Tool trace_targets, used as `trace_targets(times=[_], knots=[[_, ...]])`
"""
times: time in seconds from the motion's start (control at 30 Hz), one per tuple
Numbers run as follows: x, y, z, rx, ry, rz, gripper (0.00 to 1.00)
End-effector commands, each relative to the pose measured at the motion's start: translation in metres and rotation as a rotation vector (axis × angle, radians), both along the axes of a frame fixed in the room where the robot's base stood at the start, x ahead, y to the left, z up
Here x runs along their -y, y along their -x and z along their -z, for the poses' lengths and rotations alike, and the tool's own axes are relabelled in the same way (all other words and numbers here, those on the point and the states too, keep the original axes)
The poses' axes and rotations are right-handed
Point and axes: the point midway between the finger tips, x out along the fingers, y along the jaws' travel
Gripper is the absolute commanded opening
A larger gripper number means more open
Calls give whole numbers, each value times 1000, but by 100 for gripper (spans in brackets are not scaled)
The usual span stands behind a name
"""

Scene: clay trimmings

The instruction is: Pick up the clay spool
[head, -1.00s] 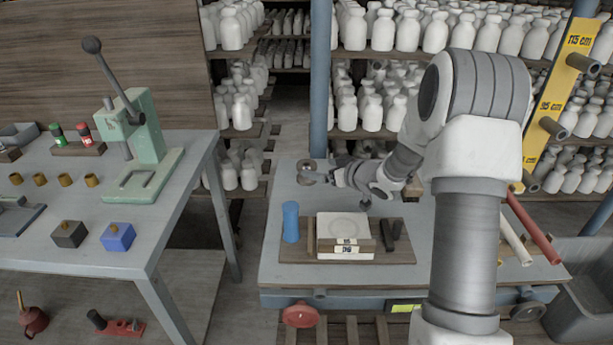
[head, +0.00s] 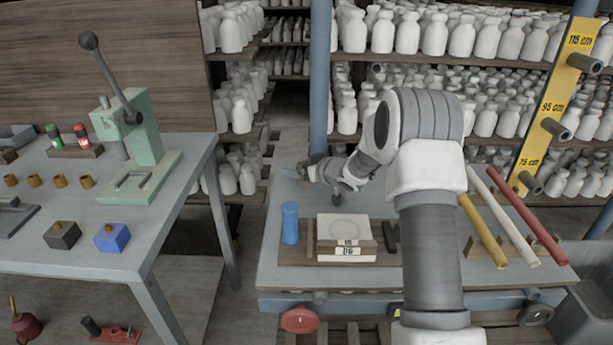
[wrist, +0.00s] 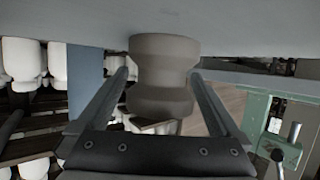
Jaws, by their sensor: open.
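The clay spool (wrist: 163,72) is a grey-brown piece with a narrowed waist and wider ends. In the wrist view it stands between the two fingers of my gripper (wrist: 158,78), which are spread apart with one on each side of it. I cannot tell whether either finger touches it. In the head view my gripper (head: 300,172) is low over the back left of the grey worktable (head: 275,262). The spool cannot be made out there, probably hidden by the gripper.
A blue cylinder (head: 290,223) and a pale slab block (head: 344,227) stand on a board in front. Several coloured rods (head: 515,215) lie at the right. A green lever press (head: 140,140) stands on the left table. Shelves of white bottles (head: 400,35) are behind.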

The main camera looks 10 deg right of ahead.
Motion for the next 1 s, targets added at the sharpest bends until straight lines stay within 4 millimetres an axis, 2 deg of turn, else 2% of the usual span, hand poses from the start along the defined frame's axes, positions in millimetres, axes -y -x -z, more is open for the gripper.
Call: trace_targets(times=[0.07,0.6,0.63,0.87,1.0], knots=[[0,0,0,0,0,0,100],[1,0,0,0,0,0,5],[0,0,-1,2,0,0,1],[0,0,-2,2,0,0,1],[1,0,-10,2,0,1,1]])
